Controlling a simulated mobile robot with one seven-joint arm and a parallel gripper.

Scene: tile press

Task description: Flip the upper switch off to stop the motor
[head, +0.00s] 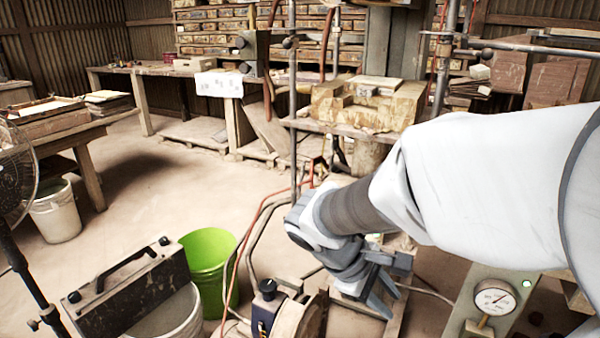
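A grey-green control panel (468,312) stands at the lower right, with a round white dial gauge (495,298) and a lit green lamp (527,284). A small brass-coloured part shows just below the gauge; I cannot tell whether it is a switch. No upper switch can be clearly made out; part of the panel is cut off by the frame's bottom edge. My gripper (391,304) points down at the lower centre, left of the panel and apart from it. Its fingers look spread, with nothing seen between them.
A green bucket (208,262) and a black-handled box (130,290) over a pale bucket stand at the lower left. The press table (345,128) with a worn block is behind my arm. Hoses and a red cable run across the floor. A fan (15,175) stands at far left.

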